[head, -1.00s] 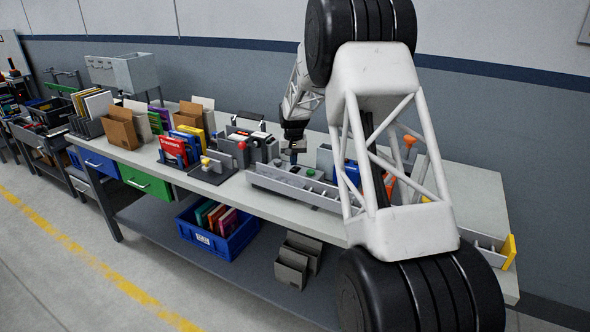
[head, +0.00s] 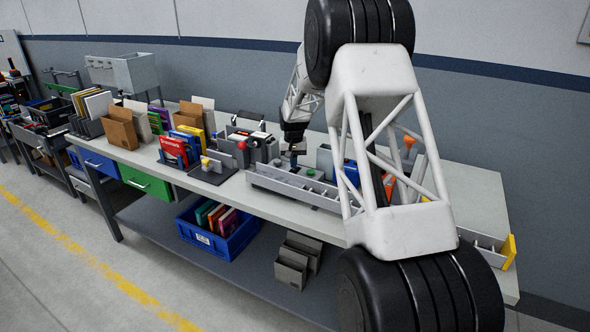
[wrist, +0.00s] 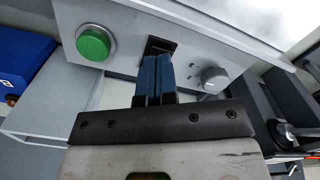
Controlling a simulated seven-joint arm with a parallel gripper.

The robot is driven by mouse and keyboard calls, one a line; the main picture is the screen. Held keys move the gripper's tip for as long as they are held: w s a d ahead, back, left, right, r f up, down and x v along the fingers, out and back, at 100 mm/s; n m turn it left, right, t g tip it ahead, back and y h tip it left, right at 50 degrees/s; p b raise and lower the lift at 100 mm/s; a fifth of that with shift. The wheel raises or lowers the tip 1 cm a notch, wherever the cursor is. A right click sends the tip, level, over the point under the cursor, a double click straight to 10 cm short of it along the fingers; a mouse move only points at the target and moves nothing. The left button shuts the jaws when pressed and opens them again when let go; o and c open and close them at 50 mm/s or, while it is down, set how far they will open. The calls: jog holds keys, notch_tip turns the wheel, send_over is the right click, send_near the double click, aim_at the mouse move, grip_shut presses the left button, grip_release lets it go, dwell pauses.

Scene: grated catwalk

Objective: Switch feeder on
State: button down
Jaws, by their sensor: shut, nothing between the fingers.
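The feeder is a long grey panel unit (head: 270,181) on the bench in the head view. In the wrist view its grey face (wrist: 125,35) carries a green button (wrist: 94,43), a black switch plate (wrist: 158,44) and a grey knob (wrist: 215,78). The green button also shows in the head view (head: 310,173). My gripper (wrist: 157,60) is shut and empty, its two blue fingers side by side. In the head view my gripper (head: 294,160) is just above the panel.
A red book (head: 172,149) and a grey box with a red knob (head: 262,150) stand left of the panel. A blue item (head: 350,172) stands to its right, partly behind my arm. A blue crate (head: 215,231) is on the lower shelf.

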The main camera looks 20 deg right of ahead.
jog(key=shift+f, duration=0.9)
dwell(0.8)
jog(key=shift+r, duration=3.5)
jog(key=shift+r, duration=0.1)
